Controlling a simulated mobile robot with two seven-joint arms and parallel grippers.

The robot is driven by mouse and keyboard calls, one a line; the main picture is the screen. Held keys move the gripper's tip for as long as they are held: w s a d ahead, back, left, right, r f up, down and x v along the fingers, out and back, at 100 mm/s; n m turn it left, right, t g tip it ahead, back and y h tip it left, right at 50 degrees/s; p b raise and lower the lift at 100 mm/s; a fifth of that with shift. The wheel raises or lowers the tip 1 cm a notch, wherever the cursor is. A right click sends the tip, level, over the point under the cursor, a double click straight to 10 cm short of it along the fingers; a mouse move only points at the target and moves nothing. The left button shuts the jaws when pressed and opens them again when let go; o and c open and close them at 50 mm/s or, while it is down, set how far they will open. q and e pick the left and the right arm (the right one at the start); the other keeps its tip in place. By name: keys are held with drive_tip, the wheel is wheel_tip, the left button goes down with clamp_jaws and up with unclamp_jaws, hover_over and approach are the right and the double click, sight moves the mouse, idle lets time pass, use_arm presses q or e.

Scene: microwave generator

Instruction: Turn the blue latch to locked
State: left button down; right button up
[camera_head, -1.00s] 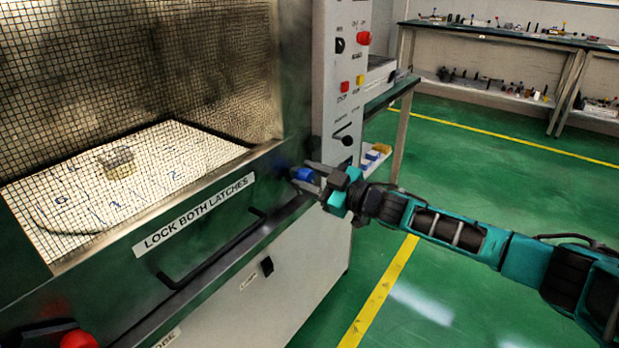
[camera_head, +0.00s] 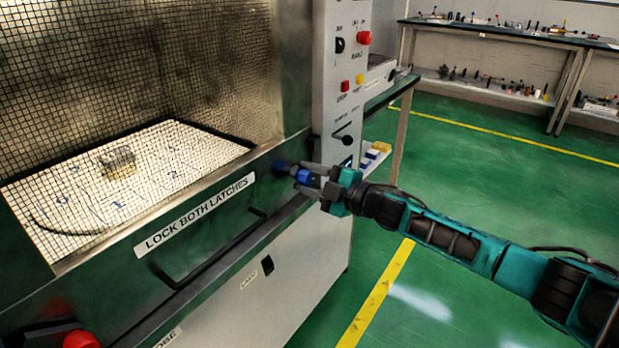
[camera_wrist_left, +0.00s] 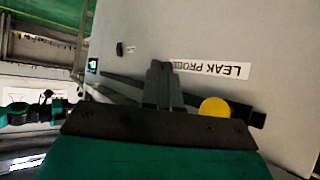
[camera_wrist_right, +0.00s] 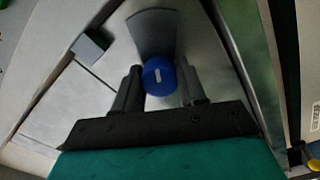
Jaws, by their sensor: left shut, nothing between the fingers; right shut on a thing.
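The blue latch (camera_head: 307,177) is at the right end of the green door's lower frame. In the right wrist view the blue latch knob (camera_wrist_right: 159,76) shows a short white mark and sits between the fingers. My right gripper (camera_head: 316,179) is shut on the blue latch; it also shows in the right wrist view (camera_wrist_right: 157,85). My left gripper (camera_wrist_left: 160,75) is shut and empty in the left wrist view, in front of a pale panel with a "LEAK PROBE" label. The left gripper does not show clearly in the head view.
A "LOCK BOTH LATCHES" label (camera_head: 195,214) and a dark handle (camera_head: 180,275) are on the door. A red knob (camera_head: 80,340) is at the lower left. A control panel (camera_head: 340,100) rises above the blue latch. Green floor is clear at right.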

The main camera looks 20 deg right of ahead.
drive_tip(key=n, duration=0.2)
drive_tip(key=n+b, duration=0.1)
drive_tip(key=n, duration=0.2)
drive_tip(key=shift+s+a+f, duration=0.1)
drive_tip(key=shift+a+f, duration=0.05)
drive_tip(key=shift+n+b, duration=0.3)
drive_tip(key=shift+n, duration=1.2)
drive_tip(key=shift+f+n, duration=0.1)
drive_tip(key=shift+n, duration=0.5)
drive_tip(key=shift+n+b, duration=0.45)
drive_tip(key=shift+n, duration=0.35)
drive_tip(key=shift+f, duration=0.1)
idle(0.8)
drive_tip(key=o, duration=0.7)
drive_tip(key=shift+s, duration=0.1)
drive_tip(key=o, duration=0.4)
drive_tip(key=shift+c, duration=0.2)
drive_tip(key=shift+r, duration=0.2)
